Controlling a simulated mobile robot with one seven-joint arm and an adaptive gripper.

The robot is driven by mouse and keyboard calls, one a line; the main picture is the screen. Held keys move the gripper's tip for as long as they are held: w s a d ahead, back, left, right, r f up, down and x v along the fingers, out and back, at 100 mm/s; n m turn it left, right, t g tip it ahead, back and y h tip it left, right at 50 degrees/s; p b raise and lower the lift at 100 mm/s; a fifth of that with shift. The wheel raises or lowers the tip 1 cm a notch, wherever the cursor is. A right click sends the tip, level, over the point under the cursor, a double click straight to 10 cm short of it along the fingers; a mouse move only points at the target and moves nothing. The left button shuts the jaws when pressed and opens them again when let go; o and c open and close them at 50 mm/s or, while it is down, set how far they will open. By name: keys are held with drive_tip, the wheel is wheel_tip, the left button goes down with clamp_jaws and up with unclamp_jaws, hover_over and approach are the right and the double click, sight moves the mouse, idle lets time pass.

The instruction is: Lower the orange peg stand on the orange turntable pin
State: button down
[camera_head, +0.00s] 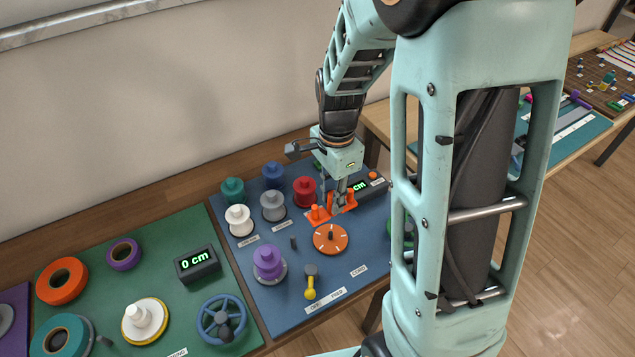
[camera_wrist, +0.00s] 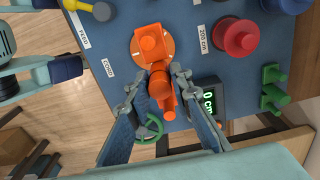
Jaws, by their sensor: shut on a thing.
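The orange peg stand (camera_head: 321,214) is held between the fingers of my gripper (camera_head: 338,196). In the head view it shows just behind the orange turntable (camera_head: 330,245), whose dark pin is bare. In the wrist view the stand (camera_wrist: 160,84) lies between my gripper's fingertips (camera_wrist: 157,88), and its far end covers the middle of the turntable (camera_wrist: 139,44), hiding the pin there. The stand appears raised above the board. The fingers are shut on its middle part.
The blue board (camera_head: 300,315) carries a purple spool (camera_head: 268,262), a red spool (camera_head: 304,190), a grey spool (camera_head: 273,206) and a yellow-handled lever (camera_head: 310,287). A black display (camera_wrist: 208,100) stands close to the right finger. A green ring-shaped part (camera_wrist: 151,129) is near the left finger.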

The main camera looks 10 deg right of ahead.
drive_tip(key=s, duration=0.1)
drive_tip(key=b, duration=0.4)
hover_over(331, 232)
wheel_tip(331, 232, down, 5)
idle(1.0)
drive_tip(key=shift+f+b, duration=0.85)
drive_tip(key=shift+f, duration=0.3)
drive_tip(key=shift+f, duration=0.2)
drive_tip(key=shift+f+b, duration=0.6)
drive_tip(key=c, duration=1.7)
unclamp_jaws()
drive_tip(key=shift+o, duration=0.2)
